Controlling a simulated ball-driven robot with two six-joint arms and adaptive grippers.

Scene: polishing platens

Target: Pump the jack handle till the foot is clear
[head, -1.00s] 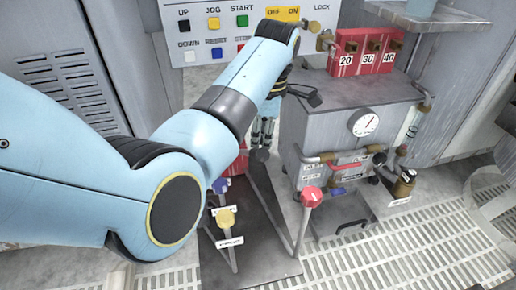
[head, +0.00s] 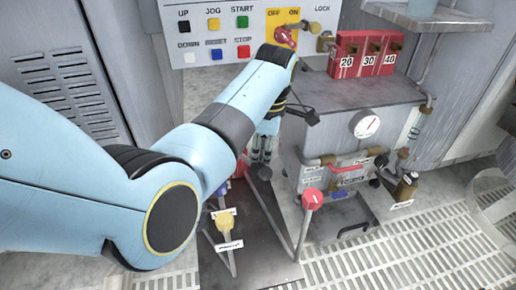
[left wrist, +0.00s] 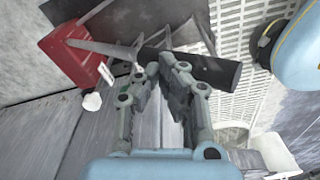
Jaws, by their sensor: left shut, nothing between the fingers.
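My left gripper (head: 261,158) points down beside the machine, its fingers shut and empty. In the left wrist view the closed fingertips (left wrist: 160,66) overlap the near part of the black grip (left wrist: 215,72) of the jack handle; I cannot tell for certain whether they touch. A grey bar (left wrist: 100,47) joins this grip to the red jack (left wrist: 75,62) at left. In the head view the dark handle end (head: 264,173) shows just below the fingertips. My arm hides most of the jack there. I cannot make out the foot or any gap under it. My right gripper is out of view.
A red-knobbed lever (head: 312,199) and a yellow-knobbed lever (head: 225,222) stand in front. A grey cabinet (head: 335,100) with a dial gauge (head: 366,124) is at right, red weights (head: 360,52) on top. A button panel (head: 235,30) is behind. Floor grating lies in front.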

